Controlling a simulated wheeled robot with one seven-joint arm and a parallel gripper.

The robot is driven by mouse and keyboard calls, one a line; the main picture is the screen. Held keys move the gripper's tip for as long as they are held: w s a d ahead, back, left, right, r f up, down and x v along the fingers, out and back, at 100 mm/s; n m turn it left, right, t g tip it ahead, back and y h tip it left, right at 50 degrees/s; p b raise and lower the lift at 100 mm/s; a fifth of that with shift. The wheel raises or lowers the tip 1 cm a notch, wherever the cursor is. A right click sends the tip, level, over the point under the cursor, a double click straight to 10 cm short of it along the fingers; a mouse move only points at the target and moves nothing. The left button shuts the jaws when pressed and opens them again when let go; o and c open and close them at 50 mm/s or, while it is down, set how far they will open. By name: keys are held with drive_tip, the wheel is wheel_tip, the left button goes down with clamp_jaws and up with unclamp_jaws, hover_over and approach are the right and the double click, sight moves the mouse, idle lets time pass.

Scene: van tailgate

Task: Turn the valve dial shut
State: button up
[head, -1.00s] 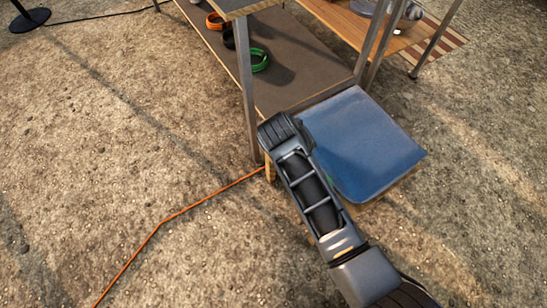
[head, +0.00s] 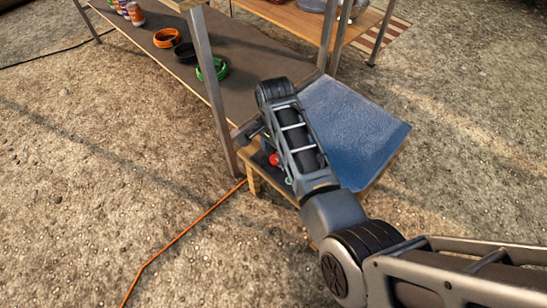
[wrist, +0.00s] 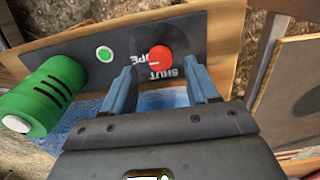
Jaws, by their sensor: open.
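The valve dial is a red round knob (wrist: 160,57) with a short pale mark on its left part, in the wrist view. It sits on a dark panel (wrist: 213,40) with white SHUT and OPEN lettering beside it, partly covered. My gripper (wrist: 161,85) is open, its two blue-grey fingers pointing at the panel, one on either side of the knob's near edge. I cannot tell whether they touch it. In the head view the red knob (head: 274,160) shows beside my forearm, which hides much of the panel.
A green cylinder (wrist: 45,95) stands left of my gripper, and a white-rimmed green button (wrist: 104,54) is on the panel. The blue cover (head: 355,130) lies to the right in the head view. A metal shelf leg (head: 213,90) stands close left. An orange cord (head: 180,237) crosses the ground.

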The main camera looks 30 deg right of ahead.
sight(275, 158)
drive_tip(key=shift+f+b, duration=0.45)
drive_tip(key=shift+f, duration=1.1)
drive_tip(key=c, duration=1)
